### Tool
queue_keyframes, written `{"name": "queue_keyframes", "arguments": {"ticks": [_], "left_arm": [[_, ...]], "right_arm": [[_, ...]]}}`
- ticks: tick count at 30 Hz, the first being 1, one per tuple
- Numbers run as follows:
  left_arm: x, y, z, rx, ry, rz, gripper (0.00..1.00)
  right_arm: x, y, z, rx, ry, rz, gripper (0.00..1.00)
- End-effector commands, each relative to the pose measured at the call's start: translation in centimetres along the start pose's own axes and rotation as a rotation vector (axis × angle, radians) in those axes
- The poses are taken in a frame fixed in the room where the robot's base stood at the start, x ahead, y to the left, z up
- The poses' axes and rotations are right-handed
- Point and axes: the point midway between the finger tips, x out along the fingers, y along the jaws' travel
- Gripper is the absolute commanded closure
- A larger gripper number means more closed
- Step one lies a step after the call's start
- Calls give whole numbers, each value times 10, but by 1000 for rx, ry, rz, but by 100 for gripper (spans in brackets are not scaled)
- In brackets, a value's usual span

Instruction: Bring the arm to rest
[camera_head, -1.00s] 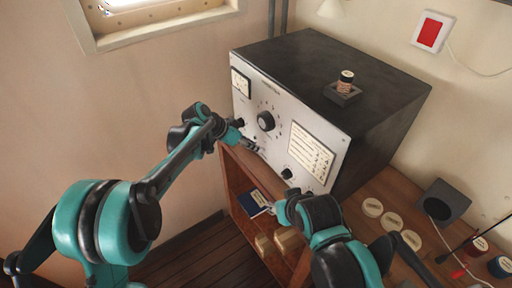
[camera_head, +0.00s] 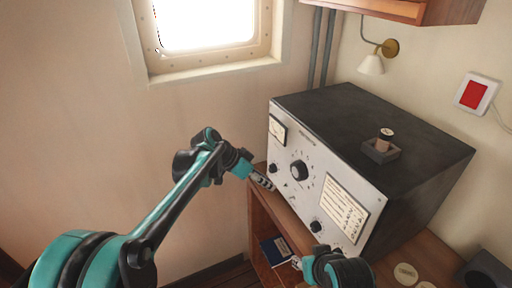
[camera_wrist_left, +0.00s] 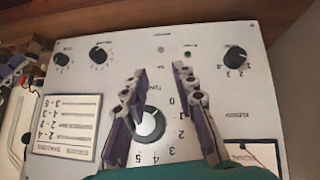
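My left arm reaches in from the left in the head view. Its gripper (camera_head: 262,181) hangs just in front of the white panel of a black-topped radio set (camera_head: 375,130), left of the large black knob (camera_head: 299,170). In the left wrist view the gripper (camera_wrist_left: 168,85) has its two fingers spread, with nothing held. The large knob (camera_wrist_left: 148,125) shows beyond and partly behind one finger; a gap to the panel seems to remain. My right arm (camera_head: 338,270) shows at the bottom of the head view; its fingertips are too small and hidden to read.
The set stands on a wooden cabinet (camera_head: 262,220) with an open shelf holding a blue book (camera_head: 275,250). A small dark holder with a bottle (camera_head: 381,150) sits on top. Round discs (camera_head: 405,273) lie at the right. Free air lies left of the set, before the wall.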

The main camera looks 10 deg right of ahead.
Motion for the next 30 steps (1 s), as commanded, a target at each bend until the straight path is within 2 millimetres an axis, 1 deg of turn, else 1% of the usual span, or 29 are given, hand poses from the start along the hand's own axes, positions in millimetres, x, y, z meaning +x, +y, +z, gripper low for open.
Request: {"name": "queue_keyframes", "arguments": {"ticks": [2, 5, 8, 11, 12, 14, 15, 17, 18, 20, 21, 23, 24, 27, 30], "left_arm": [[-1, 0, 1, -3, -1, -2, 72], [-10, 3, 8, -32, -9, -26, 72], [-30, 11, 28, -108, -33, -88, 72], [-59, 24, 62, -222, -58, -186, 72], [-70, 31, 78, -273, -67, -230, 72], [-86, 40, 103, -346, -76, -297, 72], [-96, 47, 119, -394, -79, -343, 72], [-108, 58, 146, -463, -81, -411, 72], [-116, 65, 164, -507, -80, -456, 72], [-125, 76, 192, -574, -74, -525, 72], [-130, 83, 210, -615, -68, -570, 72], [-137, 93, 237, -675, -55, -635, 72], [-140, 100, 254, -709, -45, -676, 72], [-144, 112, 290, -783, -19, -764, 72], [-145, 120, 315, -832, 5, -824, 72]], "right_arm": [[0, 0, 0, 0, 0, 0, 60], [2, 0, 1, 0, 0, 0, 60], [5, 0, 3, 0, 0, 0, 60], [9, 0, 6, 0, 0, 0, 60], [11, 0, 8, 0, 0, 0, 60], [13, 0, 9, 0, 0, 0, 60], [15, 0, 11, 0, 0, 0, 60], [17, 0, 12, 0, 0, 0, 60], [19, 0, 13, 0, 0, 0, 60], [21, 0, 15, 0, 0, 0, 60], [23, 0, 16, 0, 0, 0, 60], [25, 0, 18, 0, 0, 0, 60], [26, 0, 19, 0, 0, 0, 60], [29, 0, 21, 0, 0, 0, 60], [31, 0, 22, 0, 0, 0, 60]]}}
